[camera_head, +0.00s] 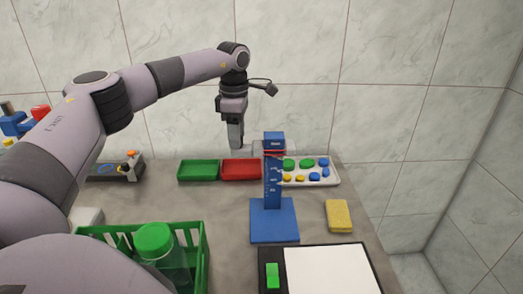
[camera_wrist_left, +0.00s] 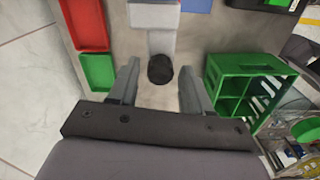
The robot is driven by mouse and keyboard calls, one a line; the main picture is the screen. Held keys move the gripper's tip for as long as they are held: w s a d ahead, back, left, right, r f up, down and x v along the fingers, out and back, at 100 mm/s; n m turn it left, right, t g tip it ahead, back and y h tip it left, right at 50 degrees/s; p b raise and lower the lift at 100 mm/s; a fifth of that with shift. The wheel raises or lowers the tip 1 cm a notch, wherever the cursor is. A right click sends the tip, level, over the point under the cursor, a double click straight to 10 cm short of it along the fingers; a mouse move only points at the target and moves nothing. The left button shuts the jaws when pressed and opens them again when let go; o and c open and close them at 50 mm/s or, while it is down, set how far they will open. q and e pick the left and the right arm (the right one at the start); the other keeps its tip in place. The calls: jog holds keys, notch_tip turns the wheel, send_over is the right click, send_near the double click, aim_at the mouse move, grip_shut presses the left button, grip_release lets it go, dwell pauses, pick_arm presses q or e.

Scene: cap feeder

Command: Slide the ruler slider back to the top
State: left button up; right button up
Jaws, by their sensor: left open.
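The blue ruler stand (camera_head: 272,185) is upright on its square blue base (camera_head: 274,222) in the head view. A pale, see-through slider (camera_head: 258,147) with a red line sits high on the post, just under the top block. My left gripper (camera_head: 236,143) points down just left of the post, near the slider; part of the slider is hard to make out there. In the left wrist view my left gripper (camera_wrist_left: 158,67) is open, with its fingers on either side of a dark round knob (camera_wrist_left: 160,69) on a pale piece. Neither finger visibly touches the knob. My right gripper is out of view.
Green (camera_head: 198,170) and red (camera_head: 241,176) trays lie behind, left of the post. A white tray (camera_head: 334,180) of caps is to its right, a yellow sponge (camera_head: 339,216) in front of that. A green basket (camera_head: 199,252) with a bottle and a white board (camera_head: 325,272) are nearer.

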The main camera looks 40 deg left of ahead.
pick_arm(q)
jog(key=shift+r, duration=3.75)
jog(key=shift+f, duration=0.1)
